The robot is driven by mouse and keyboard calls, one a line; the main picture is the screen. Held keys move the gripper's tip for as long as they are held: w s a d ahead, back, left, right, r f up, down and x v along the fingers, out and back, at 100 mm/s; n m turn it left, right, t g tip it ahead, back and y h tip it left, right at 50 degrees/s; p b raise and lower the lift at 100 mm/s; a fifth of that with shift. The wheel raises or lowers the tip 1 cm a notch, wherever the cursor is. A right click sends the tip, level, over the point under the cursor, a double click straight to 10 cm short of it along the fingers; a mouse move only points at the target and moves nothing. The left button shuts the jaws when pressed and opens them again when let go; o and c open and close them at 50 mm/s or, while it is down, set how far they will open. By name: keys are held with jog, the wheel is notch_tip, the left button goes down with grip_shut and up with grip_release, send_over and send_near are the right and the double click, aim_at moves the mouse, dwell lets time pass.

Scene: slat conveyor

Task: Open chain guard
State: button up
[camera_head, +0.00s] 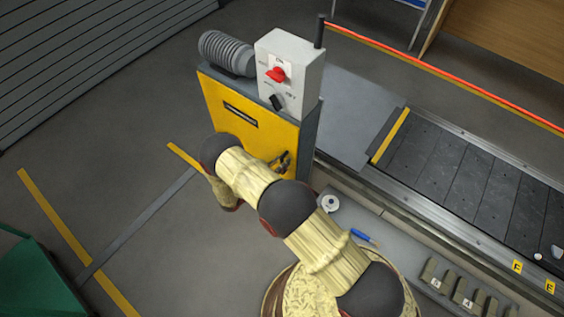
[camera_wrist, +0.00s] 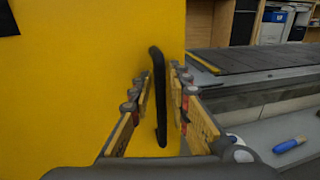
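The chain guard is a flat yellow panel (camera_head: 228,110) on the front of the drive cabinet, and it fills the left of the wrist view (camera_wrist: 70,85). It looks closed. A black vertical bar handle (camera_wrist: 158,98) stands on the panel near its right edge. My gripper (camera_wrist: 160,85) is open, with one finger on each side of the handle. Whether either finger touches the handle, I cannot tell. In the head view my gripper (camera_head: 283,163) is at the panel's lower right, small and partly hidden by my arm, which also covers part of the panel.
A grey control box (camera_head: 290,70) with a red switch and a black knob sits on top of the cabinet, beside a ribbed grey motor (camera_head: 226,52). The slat conveyor (camera_head: 465,170) runs to the right.

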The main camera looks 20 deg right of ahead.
grip_shut()
dwell(0.6)
